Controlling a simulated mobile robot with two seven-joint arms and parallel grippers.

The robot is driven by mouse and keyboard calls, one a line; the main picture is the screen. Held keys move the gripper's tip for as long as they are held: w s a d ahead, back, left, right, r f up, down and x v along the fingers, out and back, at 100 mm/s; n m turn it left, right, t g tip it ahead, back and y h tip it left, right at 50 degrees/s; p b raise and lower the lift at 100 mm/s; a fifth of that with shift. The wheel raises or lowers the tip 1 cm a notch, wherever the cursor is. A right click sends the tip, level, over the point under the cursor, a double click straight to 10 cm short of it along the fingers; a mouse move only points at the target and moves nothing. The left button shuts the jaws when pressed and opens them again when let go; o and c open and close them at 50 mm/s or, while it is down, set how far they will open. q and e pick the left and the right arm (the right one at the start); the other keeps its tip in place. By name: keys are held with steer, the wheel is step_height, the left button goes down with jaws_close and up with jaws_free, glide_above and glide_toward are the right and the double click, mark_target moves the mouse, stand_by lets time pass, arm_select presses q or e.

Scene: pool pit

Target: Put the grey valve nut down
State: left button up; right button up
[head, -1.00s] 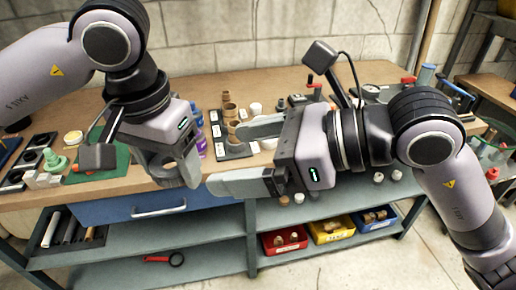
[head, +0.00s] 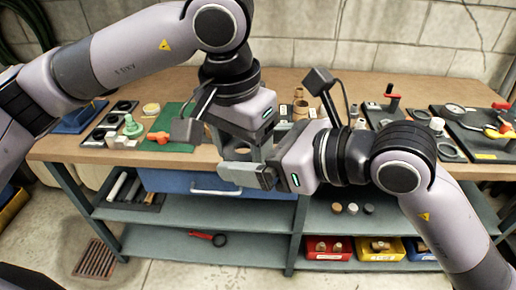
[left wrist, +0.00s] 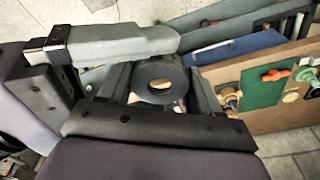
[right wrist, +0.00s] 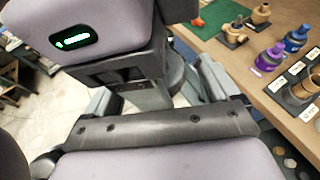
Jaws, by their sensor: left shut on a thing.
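The grey valve nut (left wrist: 160,68) is a thick dark grey ring, held between the fingers of my left gripper (left wrist: 160,92) in the left wrist view. In the head view my left gripper (head: 240,148) hangs in front of the bench's front edge, and the nut is mostly hidden. My right gripper (right wrist: 160,92) is open, its fingers wide apart. It is close to the left gripper and the nut, with one finger (head: 245,174) in front of them in the head view. I cannot tell whether it touches the nut.
The wooden bench (head: 80,148) carries a green mat (head: 178,146) with fittings at left and a valve plate (head: 485,130) at right. Brown bushings (head: 301,108) stand behind the grippers. Below are a blue drawer (head: 170,183), shelves and a red bin (head: 328,248).

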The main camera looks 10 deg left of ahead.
steer(key=c, duration=0.8)
arm_select(q)
steer(key=o, duration=1.2)
arm_select(e)
steer(key=shift+c, duration=0.2)
